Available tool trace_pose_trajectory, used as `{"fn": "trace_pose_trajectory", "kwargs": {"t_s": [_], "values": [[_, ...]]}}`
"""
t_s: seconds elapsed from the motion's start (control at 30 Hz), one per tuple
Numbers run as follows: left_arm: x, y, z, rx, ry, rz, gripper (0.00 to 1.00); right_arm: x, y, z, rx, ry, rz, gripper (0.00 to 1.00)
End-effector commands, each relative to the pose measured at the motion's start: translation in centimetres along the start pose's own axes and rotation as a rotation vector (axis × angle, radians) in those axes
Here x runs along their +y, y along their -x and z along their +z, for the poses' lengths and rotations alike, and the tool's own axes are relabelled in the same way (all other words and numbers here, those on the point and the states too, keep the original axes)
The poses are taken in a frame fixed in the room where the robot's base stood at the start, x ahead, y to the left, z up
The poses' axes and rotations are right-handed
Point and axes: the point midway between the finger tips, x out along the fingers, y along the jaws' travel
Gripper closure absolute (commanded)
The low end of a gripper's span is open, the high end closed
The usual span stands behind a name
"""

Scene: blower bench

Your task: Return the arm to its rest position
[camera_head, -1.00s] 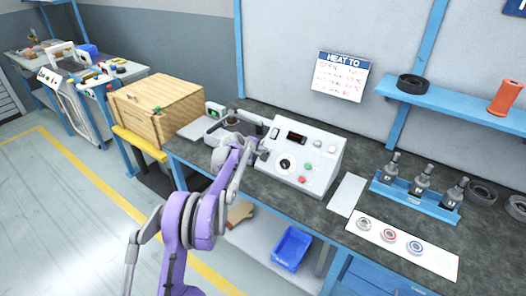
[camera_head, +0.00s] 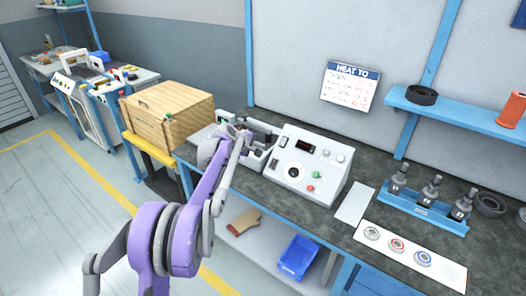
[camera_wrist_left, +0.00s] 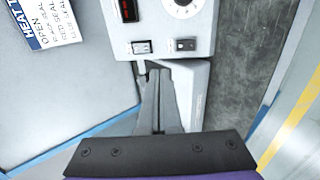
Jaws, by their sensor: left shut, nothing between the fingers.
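My left arm (camera_head: 178,240), purple and grey, rises from the bottom of the head view and reaches over the left part of the bench. My left gripper (camera_head: 260,160) is beside the left end of the white control box (camera_head: 308,165), partly hidden by its own wrist. In the left wrist view the gripper's grey fingers (camera_wrist_left: 158,90) are together with nothing between them. They point toward the box's lower edge, near its two switches (camera_wrist_left: 163,46). I cannot tell whether they touch it. My right gripper is not in view.
A wooden crate (camera_head: 168,122) stands left of the bench. A blue rack with several tool holders (camera_head: 425,212) and a white strip with rings (camera_head: 400,245) lie to the right. A blue bin (camera_head: 297,257) is on the shelf below. The floor at left is clear.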

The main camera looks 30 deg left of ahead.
Motion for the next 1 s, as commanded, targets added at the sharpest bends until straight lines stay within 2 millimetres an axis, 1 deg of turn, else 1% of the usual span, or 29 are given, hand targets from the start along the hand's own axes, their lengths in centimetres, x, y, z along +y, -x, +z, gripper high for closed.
{"fn": "trace_pose_trajectory", "kwargs": {"t_s": [0.13, 0.57, 0.67, 0.77, 0.87, 0.9, 0.97, 1.0], "values": [[0.1, 0.3, 0.0, 0.0, 0.0, 0.0, 1.0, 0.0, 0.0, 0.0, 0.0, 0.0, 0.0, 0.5], [0.1, 0.3, 0.0, 0.0, 0.0, 0.0, 1.0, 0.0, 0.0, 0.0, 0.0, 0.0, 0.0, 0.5], [0.1, 0.6, 0.7, -0.005, -0.017, -0.006, 1.0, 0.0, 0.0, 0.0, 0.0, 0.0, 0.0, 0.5], [-0.2, 1.8, 3.2, -0.02, -0.083, -0.03, 1.0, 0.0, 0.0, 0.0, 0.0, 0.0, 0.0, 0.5], [-1.2, 4.0, 7.7, -0.047, -0.212, -0.073, 1.0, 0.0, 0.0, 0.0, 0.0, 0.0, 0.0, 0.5], [-1.9, 5.2, 9.7, -0.061, -0.276, -0.093, 1.0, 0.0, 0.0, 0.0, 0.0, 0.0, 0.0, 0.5], [-3.2, 7.1, 12.8, -0.083, -0.377, -0.124, 1.0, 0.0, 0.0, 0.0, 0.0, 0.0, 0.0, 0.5], [-4.3, 8.4, 14.7, -0.096, -0.445, -0.144, 1.0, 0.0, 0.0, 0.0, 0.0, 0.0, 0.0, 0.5]]}}
